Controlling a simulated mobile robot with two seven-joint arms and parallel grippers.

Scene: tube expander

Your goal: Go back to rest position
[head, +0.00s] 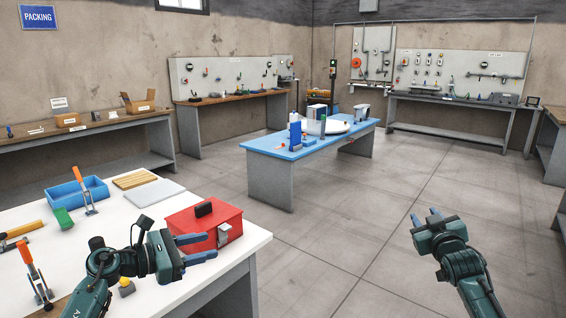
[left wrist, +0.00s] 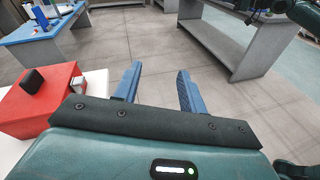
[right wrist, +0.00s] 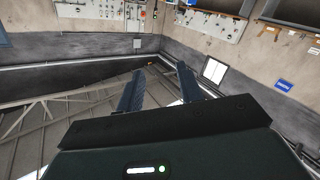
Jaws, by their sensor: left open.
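My left gripper (head: 204,248) is open and empty, beside the front right of the red box (head: 205,229) on the white table. Its two blue fingers (left wrist: 158,90) stand apart in the left wrist view, with bare floor beyond them. The red box also shows at the left of that view (left wrist: 38,98). My right gripper (head: 427,216) is raised over open floor at the right, away from any table. Its fingers (right wrist: 160,88) stand apart with nothing between them in the right wrist view.
The white table (head: 254,240) holds a blue bin (head: 62,196), a green block (head: 63,218), toggle clamps and a wooden slatted piece (head: 134,180). A blue-topped table (head: 270,146) with parts stands mid-room. Workbenches line the walls. The floor between is clear.

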